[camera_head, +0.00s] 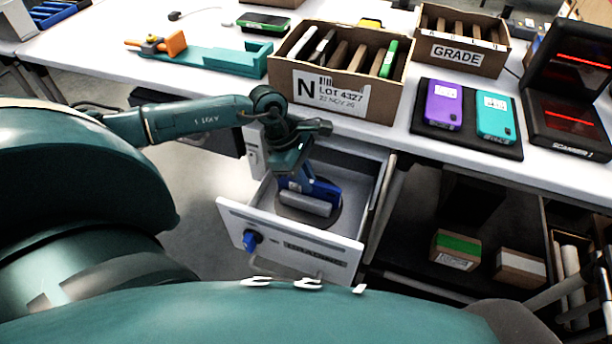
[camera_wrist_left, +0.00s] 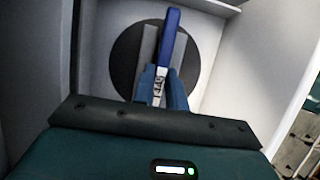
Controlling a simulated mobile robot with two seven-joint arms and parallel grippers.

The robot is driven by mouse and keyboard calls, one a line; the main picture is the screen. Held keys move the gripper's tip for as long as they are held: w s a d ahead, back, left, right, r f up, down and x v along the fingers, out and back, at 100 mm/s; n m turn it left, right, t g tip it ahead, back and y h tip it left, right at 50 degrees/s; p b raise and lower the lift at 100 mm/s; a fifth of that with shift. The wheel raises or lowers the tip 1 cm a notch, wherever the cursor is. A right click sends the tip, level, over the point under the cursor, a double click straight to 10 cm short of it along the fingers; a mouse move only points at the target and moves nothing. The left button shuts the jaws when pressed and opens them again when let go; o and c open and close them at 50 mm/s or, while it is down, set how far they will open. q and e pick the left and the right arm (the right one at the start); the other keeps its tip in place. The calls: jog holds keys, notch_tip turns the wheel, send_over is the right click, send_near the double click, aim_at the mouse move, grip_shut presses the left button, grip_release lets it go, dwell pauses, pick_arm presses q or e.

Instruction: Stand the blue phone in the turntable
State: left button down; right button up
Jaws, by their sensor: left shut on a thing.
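The blue phone (camera_head: 326,191) is held on edge by my left gripper (camera_head: 298,176), inside the open drawer. The turntable, a dark round disc (camera_head: 320,219) with a grey slotted holder (camera_head: 305,204), lies on the drawer floor. In the left wrist view the phone (camera_wrist_left: 170,35) shows edge-on, between the blue fingers of my left gripper (camera_wrist_left: 162,88). It lines up with the gap between the grey holder's bars (camera_wrist_left: 148,48), over the disc (camera_wrist_left: 126,58). I cannot tell whether its lower edge touches the disc. My right gripper is not in view.
The drawer's front panel (camera_head: 290,243) and side walls closely surround the gripper. Above, the white table (camera_head: 220,80) holds a carton marked N (camera_head: 335,95), a GRADE carton (camera_head: 462,52), a black mat (camera_head: 465,139) with purple and teal phones, and a scanner (camera_head: 568,120).

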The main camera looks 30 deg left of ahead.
pick_arm(q)
jog(key=shift+f+b, duration=0.25)
jog(key=shift+b, duration=0.05)
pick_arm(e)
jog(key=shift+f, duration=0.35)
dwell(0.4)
pick_arm(q)
jog(key=c, duration=1.3)
grip_release()
jog(key=shift+c, duration=0.2)
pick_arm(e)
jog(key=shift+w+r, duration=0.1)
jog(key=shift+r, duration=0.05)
pick_arm(q)
jog(key=v, duration=1.3)
jog(key=shift+r, duration=0.1)
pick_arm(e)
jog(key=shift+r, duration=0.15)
